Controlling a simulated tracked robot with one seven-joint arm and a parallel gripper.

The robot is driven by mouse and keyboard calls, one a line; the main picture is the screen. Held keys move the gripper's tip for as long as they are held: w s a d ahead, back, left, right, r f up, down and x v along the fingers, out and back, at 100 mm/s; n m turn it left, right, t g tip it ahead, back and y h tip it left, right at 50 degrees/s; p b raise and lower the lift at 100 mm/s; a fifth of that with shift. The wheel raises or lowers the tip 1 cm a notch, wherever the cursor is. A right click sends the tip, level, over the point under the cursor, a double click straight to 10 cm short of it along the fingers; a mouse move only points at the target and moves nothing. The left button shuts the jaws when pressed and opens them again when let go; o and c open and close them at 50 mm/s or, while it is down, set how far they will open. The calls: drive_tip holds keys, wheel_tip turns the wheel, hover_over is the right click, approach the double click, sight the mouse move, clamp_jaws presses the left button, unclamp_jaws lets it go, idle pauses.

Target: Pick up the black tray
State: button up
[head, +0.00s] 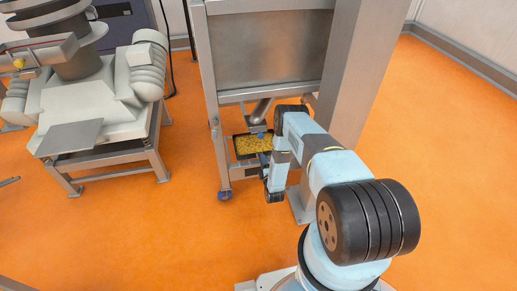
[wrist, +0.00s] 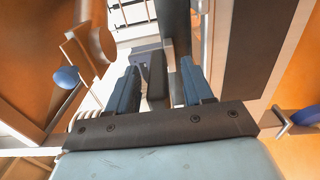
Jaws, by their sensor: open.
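The black tray (head: 235,148) holds a layer of yellow pieces and sits low inside the metal frame, under the chute, in the head view. My gripper (head: 262,158) is at the tray's right side, and my arm hides part of that side. In the wrist view my gripper (wrist: 158,72) is open, with a blue-grey finger on each side of a dark bar. This bar may be part of the tray, but I cannot tell for sure. Contact between the fingers and the bar cannot be made out.
The metal frame (head: 267,90) rises above the tray, with a wide post (head: 365,75) on its right. A caster (head: 225,195) stands at its front left foot. A grey machine on a stand (head: 95,140) is at the left. The orange floor (head: 170,235) in front is clear.

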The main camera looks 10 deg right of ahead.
drive_tip(key=shift+w, duration=0.95)
clamp_jaws()
